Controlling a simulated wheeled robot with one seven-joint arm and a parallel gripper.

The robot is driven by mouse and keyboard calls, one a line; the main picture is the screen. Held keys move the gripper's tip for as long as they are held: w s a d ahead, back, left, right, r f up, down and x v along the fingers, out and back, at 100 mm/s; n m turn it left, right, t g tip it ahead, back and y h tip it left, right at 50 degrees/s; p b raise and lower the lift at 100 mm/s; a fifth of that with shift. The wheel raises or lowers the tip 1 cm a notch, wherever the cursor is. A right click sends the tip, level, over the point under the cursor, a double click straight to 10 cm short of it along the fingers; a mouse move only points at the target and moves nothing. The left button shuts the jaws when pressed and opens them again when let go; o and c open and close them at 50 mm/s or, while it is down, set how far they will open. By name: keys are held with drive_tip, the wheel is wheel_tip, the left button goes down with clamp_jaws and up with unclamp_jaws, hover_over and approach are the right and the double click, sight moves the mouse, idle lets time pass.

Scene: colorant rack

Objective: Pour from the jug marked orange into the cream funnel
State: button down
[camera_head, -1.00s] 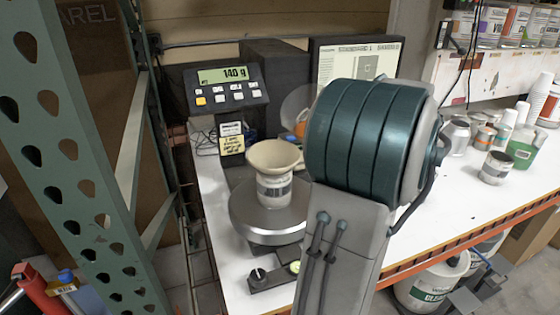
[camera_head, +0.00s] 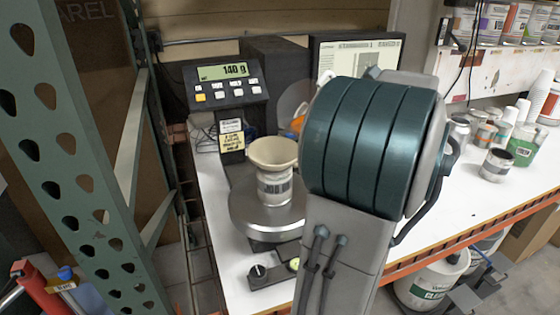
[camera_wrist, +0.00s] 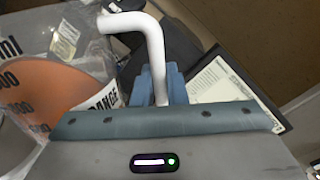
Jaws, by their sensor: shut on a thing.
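The cream funnel (camera_head: 272,152) sits in the mouth of a pale can (camera_head: 275,190) on the round scale pan (camera_head: 262,222). In the wrist view the jug marked orange (camera_wrist: 75,80) is at the left, clear, with an orange patch and black volume marks. My gripper (camera_wrist: 166,88) is shut on its white handle (camera_wrist: 150,40). In the head view my arm hides the gripper and most of the jug; a small orange patch (camera_head: 298,124) shows just right of and behind the funnel. I cannot tell the jug's tilt or whether anything flows.
The scale display (camera_head: 222,71) reads 140 g. A framed sheet (camera_head: 355,58) stands behind my arm. Several cups and cans, including a green-labelled jug (camera_head: 525,150) and an open can (camera_head: 497,165), stand on the right. A green perforated post (camera_head: 60,150) rises at the left.

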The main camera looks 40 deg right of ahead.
drive_tip(key=shift+a+r+n+b, duration=0.4)
drive_tip(key=shift+a+r+n, duration=0.25)
drive_tip(key=shift+n, duration=0.25)
idle(2.4)
drive_tip(key=shift+a+r, duration=0.15)
drive_tip(key=shift+r, duration=0.1)
idle(1.9)
drive_tip(key=shift+f, duration=0.1)
